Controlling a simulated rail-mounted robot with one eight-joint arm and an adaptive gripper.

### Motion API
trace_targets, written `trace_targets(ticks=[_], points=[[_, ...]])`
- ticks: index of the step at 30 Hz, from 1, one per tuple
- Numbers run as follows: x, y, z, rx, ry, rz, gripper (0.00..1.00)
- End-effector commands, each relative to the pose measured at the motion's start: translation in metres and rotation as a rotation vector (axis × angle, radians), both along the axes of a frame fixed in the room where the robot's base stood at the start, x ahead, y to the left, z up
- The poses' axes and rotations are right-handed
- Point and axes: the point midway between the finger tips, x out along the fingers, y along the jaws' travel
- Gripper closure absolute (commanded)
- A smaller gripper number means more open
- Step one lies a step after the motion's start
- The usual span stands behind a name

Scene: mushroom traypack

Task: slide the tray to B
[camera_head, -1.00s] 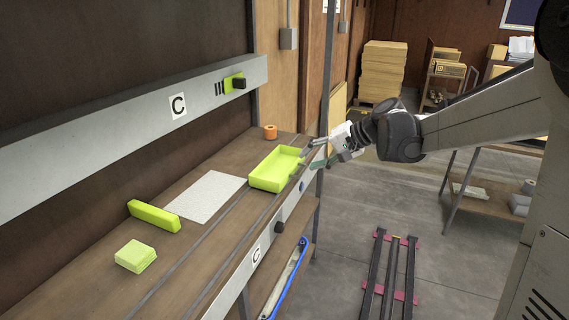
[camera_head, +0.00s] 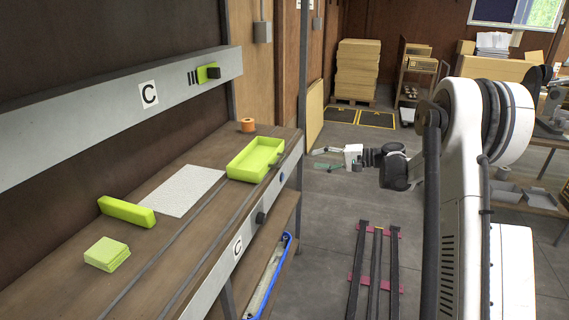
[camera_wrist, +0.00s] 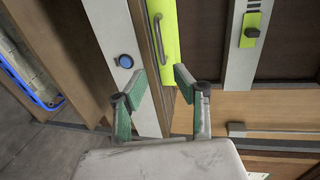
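The lime-green open tray (camera_head: 233,171) lies on the bench near its far right end. It looks empty. In the wrist view its outer side wall (camera_wrist: 166,22) bears a dark grey bar handle (camera_wrist: 181,64). My gripper (camera_head: 328,157) hangs to the right of the bench, clear of the tray. Two C signs show, one on the back rail (camera_head: 149,96) and one on the bench front (camera_head: 238,247); I see no B sign.
On the bench (camera_head: 155,247) are a white sheet (camera_head: 182,190), a green bar (camera_head: 127,211), a stack of green pads (camera_head: 107,254) and an orange roll (camera_head: 248,125). Black floor rails (camera_head: 376,270) run beside it. A blue-edged item (camera_head: 270,272) sits on the lower shelf.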

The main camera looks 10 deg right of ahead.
Motion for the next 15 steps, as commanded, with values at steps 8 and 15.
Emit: trace_targets(ticks=[8, 15], points=[[0.021, 0.036, -0.009, -0.001, 0.001, 0.003, 0.72], [0.044, 0.074, -0.019, -0.002, 0.001, 0.003, 0.72]])
